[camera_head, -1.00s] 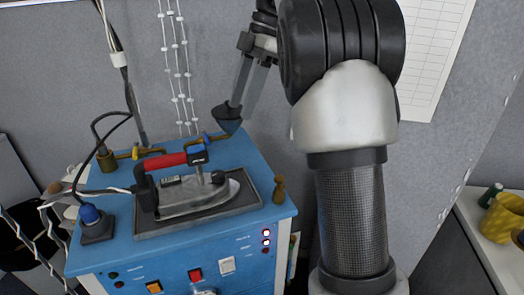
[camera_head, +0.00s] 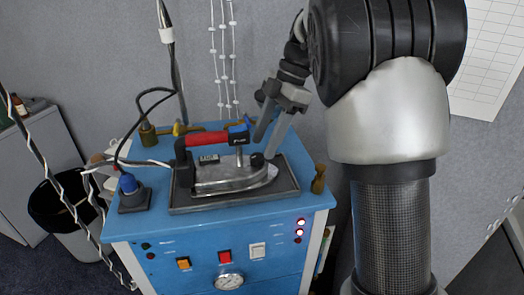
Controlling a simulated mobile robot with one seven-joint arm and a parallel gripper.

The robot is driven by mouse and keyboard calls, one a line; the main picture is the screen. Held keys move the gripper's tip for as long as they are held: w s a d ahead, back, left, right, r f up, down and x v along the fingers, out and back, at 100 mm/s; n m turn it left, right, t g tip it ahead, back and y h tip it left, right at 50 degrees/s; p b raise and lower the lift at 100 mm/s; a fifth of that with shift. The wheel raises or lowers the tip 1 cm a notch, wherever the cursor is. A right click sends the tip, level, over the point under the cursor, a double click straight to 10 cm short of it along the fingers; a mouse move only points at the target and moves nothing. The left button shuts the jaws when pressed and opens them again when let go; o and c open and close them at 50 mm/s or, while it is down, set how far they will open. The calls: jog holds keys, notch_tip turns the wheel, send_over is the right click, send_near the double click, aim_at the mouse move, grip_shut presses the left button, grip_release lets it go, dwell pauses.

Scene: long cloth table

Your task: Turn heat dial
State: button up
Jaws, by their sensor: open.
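The iron (camera_head: 225,178) has a red handle and a metal body, and rests on a dark tray (camera_head: 290,188) on top of the blue cabinet (camera_head: 168,238). A small dark round knob (camera_head: 257,160) shows near the iron's front; I cannot tell for certain whether it is the heat dial.
The cabinet front carries an orange switch (camera_head: 183,263), a red switch (camera_head: 225,257), a white switch (camera_head: 258,251) and a round gauge (camera_head: 229,281). A brass fitting (camera_head: 319,179) stands at the top's right edge. A blue-capped plug (camera_head: 130,191) and cables are at left.

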aim_at(257, 159)
jog(key=shift+x, duration=1.45)
jog(key=shift+c, duration=0.4)
jog(key=c, duration=1)
